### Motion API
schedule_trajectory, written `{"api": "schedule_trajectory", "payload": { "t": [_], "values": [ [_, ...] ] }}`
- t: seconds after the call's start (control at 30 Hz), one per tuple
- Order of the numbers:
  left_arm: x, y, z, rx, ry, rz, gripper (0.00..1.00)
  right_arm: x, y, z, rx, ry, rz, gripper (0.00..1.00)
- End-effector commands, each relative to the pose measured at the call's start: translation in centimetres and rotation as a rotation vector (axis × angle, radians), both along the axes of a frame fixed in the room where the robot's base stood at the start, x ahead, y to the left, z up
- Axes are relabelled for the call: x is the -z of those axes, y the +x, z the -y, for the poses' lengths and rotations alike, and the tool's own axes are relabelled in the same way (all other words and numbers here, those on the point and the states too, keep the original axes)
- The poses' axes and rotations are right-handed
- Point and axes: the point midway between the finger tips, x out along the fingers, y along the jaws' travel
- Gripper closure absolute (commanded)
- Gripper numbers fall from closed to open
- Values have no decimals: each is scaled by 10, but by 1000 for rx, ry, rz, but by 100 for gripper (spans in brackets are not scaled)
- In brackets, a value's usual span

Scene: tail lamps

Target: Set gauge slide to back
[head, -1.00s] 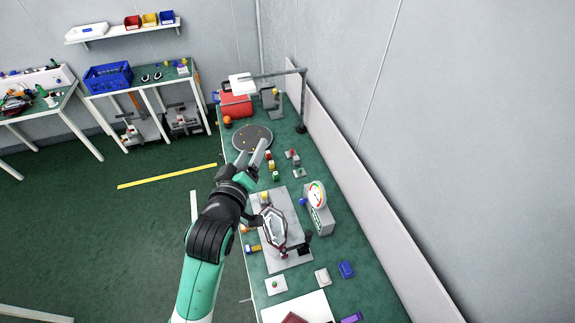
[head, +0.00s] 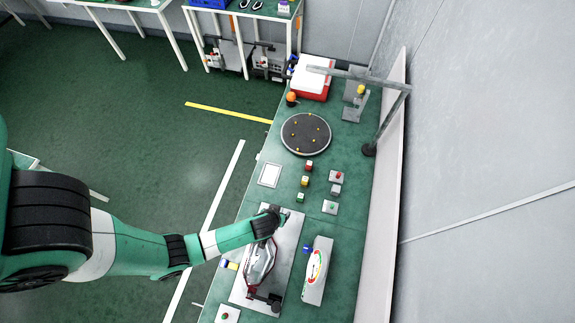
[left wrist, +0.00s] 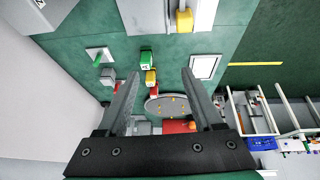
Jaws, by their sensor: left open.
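The gauge (head: 315,268), a round white dial with coloured marks on a pale block, stands on the green bench in the head view, right of the metal plate (head: 288,240). A blue knob (head: 307,249) is at its left side. I cannot make out a separate slide or its setting. My left gripper (head: 272,212) is over the far end of the plate, apart from the gauge and to its upper left. In the left wrist view its two fingers (left wrist: 160,71) are spread with nothing held between them. My right gripper is out of view.
A clear lamp (head: 259,265) lies on the plate. Beyond are small red, yellow and green blocks (head: 305,181), a white-framed pad (head: 269,175) and a round dark turntable (head: 306,134). A grey post (head: 392,122) and low wall (head: 384,220) bound the right side.

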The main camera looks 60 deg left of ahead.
Motion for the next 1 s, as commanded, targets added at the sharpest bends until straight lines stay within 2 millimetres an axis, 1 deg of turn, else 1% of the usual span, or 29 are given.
{"api": "schedule_trajectory", "payload": {
  "t": [0.03, 0.1, 0.2, 0.33, 0.47, 0.57, 0.67, 0.9, 1.0],
  "values": [
    [10, -17, 0, -2, 0, -30, 32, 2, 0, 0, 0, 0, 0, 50],
    [16, -30, -1, -3, 0, -51, 32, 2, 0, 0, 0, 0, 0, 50],
    [22, -44, -1, -5, 0, -73, 32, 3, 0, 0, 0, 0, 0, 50],
    [27, -53, -2, -6, 0, -88, 32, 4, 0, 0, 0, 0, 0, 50],
    [29, -53, -2, -7, 0, -87, 32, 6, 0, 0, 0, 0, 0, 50],
    [37, -51, -4, -7, -1, -86, 32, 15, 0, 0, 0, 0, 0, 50],
    [53, -47, -7, -8, 0, -85, 32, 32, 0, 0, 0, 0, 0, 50],
    [100, -35, -22, -8, 0, -85, 32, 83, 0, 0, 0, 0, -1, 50],
    [117, -30, -28, -9, -1, -86, 32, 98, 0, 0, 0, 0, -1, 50]
  ]
}}
